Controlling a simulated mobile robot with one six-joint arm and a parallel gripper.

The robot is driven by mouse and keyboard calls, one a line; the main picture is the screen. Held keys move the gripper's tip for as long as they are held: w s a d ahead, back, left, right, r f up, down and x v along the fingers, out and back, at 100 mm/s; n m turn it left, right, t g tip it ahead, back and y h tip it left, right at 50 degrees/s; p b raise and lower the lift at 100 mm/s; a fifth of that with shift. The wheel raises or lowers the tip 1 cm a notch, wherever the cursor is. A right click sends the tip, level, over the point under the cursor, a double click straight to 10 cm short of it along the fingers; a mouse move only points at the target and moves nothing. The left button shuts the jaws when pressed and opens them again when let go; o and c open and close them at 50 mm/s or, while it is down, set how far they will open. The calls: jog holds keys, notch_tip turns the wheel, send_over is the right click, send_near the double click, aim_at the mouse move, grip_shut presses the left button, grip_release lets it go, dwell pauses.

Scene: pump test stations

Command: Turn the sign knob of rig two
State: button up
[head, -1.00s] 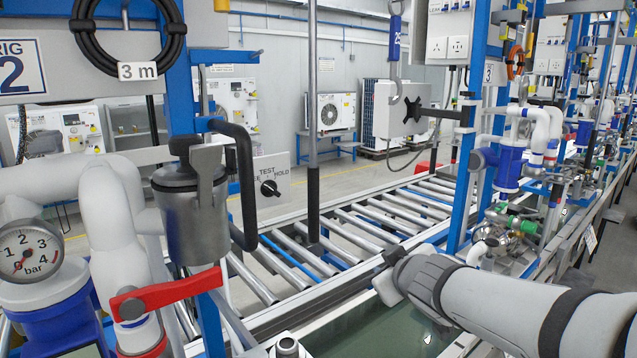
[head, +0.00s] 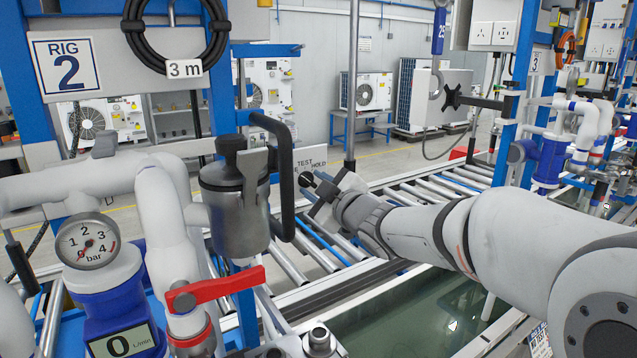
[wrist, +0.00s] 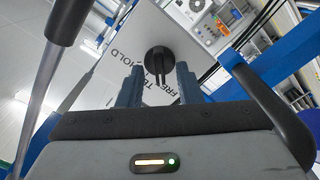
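The sign of rig two is a white plate (head: 318,156) lettered TEST and HOLD, behind the grey canister in the head view. Its round black knob (head: 305,179) shows at the tip of my gripper (head: 322,188). In the wrist view the plate (wrist: 114,68) looks turned, with FREE, TEST and HOLD around the knob (wrist: 158,56). The knob's bar points down toward my gripper (wrist: 158,78). The two blue-grey fingers are apart, one on each side of the bar. I cannot tell whether they touch it. The RIG 2 label (head: 68,65) is at the upper left.
A grey canister (head: 236,205) with a black handle (head: 283,170) stands just left of the plate. A red lever (head: 215,289) and a pressure gauge (head: 88,243) are in front. A vertical pole (head: 352,85) rises behind my gripper. A roller conveyor (head: 455,188) runs behind.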

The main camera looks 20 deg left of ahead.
jog(key=shift+w+a, duration=0.25)
jog(key=shift+c, duration=0.5)
